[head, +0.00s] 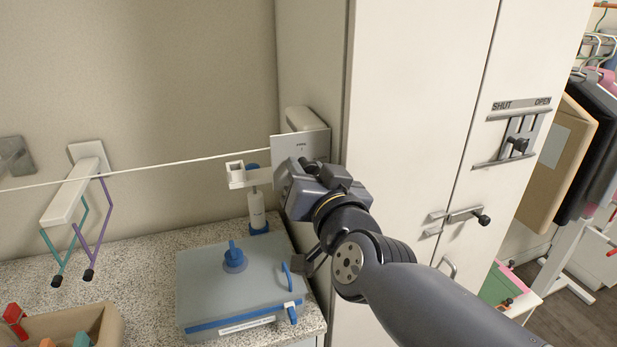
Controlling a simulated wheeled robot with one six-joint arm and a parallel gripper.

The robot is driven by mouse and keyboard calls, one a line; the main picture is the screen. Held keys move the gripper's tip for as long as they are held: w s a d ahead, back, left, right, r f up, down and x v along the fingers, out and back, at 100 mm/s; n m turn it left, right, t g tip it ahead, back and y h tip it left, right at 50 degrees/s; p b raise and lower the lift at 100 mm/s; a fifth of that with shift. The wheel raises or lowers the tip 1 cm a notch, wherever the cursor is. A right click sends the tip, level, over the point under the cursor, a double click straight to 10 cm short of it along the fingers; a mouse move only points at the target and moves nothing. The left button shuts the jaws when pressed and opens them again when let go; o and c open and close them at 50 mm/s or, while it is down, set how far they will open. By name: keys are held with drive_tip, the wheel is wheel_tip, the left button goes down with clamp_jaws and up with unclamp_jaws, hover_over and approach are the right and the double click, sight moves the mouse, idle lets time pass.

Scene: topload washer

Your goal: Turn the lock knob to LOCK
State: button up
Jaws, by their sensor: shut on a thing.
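A light grey plate (312,141) with small dark lettering is fixed at the cabinet's left side, where a white line (160,163) ends. My gripper (303,168) is right up against the front of this plate. Its jaws are shut on the lock knob, which is mostly hidden behind the gripper. I cannot read the lettering or tell which way the knob points.
The tall white cabinet (400,120) stands close to my arm. A SHUT/OPEN slide latch (517,145) and a bolt (482,218) stick out from it. Below is the washer lid (210,280) with blue handles. A white bottle (257,208) stands behind it.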

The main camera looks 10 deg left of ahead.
drive_tip(key=m+b, duration=0.1)
drive_tip(key=m, duration=0.5)
drive_tip(key=shift+m+b, duration=0.3)
drive_tip(key=shift+m, duration=0.1)
idle(0.3)
drive_tip(key=o, duration=1)
